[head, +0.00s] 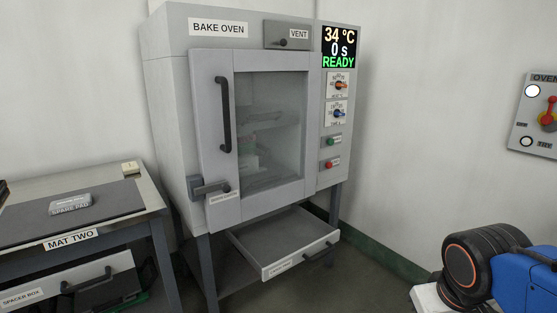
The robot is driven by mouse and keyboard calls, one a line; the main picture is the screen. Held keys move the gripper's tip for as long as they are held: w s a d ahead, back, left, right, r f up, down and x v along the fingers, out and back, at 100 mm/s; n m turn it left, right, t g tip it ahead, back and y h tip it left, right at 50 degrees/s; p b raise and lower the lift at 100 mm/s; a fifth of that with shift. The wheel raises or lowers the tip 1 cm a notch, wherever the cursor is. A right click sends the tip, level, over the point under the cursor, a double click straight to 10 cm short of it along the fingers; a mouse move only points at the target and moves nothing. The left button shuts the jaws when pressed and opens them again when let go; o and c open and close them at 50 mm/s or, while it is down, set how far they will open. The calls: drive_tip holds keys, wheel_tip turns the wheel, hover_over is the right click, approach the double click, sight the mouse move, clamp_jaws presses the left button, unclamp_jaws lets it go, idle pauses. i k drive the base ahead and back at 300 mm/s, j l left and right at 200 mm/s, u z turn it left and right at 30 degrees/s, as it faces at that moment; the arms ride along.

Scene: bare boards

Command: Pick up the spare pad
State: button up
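The spare pad (71,204) is a small pale grey block with a "SPARE PAD" label on its front. It lies on the dark mat (115,203) on top of the table at the left, which carries a "MAT TWO" label. Nothing covers the pad. My gripper is not in view, and nothing is seen near the pad.
A small cream block (131,168) sits at the table's back corner. A spacer box drawer (70,284) is under the table. The bake oven (250,120) has its door closed and its lower drawer (285,240) pulled out. A wall panel (537,115) hangs right.

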sight(67, 204)
drive_tip(key=u, duration=1.55)
